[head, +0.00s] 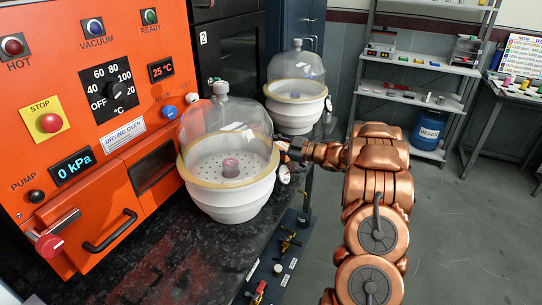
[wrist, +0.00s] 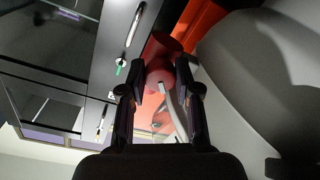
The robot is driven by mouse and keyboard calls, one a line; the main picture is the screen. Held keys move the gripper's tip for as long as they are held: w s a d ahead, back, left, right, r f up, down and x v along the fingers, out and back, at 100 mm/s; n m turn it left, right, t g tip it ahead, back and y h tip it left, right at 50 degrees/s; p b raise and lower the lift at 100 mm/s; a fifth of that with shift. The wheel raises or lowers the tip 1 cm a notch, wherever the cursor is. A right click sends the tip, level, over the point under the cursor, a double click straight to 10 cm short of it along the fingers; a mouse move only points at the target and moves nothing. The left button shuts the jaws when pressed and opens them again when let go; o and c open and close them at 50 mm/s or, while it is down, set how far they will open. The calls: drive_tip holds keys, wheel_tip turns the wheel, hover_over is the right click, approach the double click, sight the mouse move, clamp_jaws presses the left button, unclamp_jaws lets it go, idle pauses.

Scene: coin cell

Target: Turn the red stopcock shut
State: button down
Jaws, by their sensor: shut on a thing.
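A red stopcock (wrist: 161,48) shows between my fingertips in the wrist view, with a pale curved bar below it. My gripper (wrist: 160,72) is shut on it, one dark finger on each side. In the head view my gripper (head: 286,151) is at the right side of the near white desiccator (head: 228,205), by its rim. The stopcock cannot be made out clearly there, behind the fingers. The bowl's grey curve fills the wrist view's right side.
The orange drying oven (head: 150,60) stands at the left, with a red-ended lever (head: 49,245) sticking out. A second desiccator (head: 297,108) stands behind the first. A round gauge (head: 284,174) is just below my gripper. Open floor lies to the right.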

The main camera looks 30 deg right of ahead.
drive_tip(key=n+b, duration=1)
drive_tip(key=b, duration=0.5)
drive_tip(key=shift+f, duration=0.1)
drive_tip(key=shift+b, duration=0.35)
drive_tip(key=c, duration=0.8)
unclamp_jaws()
drive_tip(key=v, duration=1.2)
drive_tip(key=shift+r, duration=0.2)
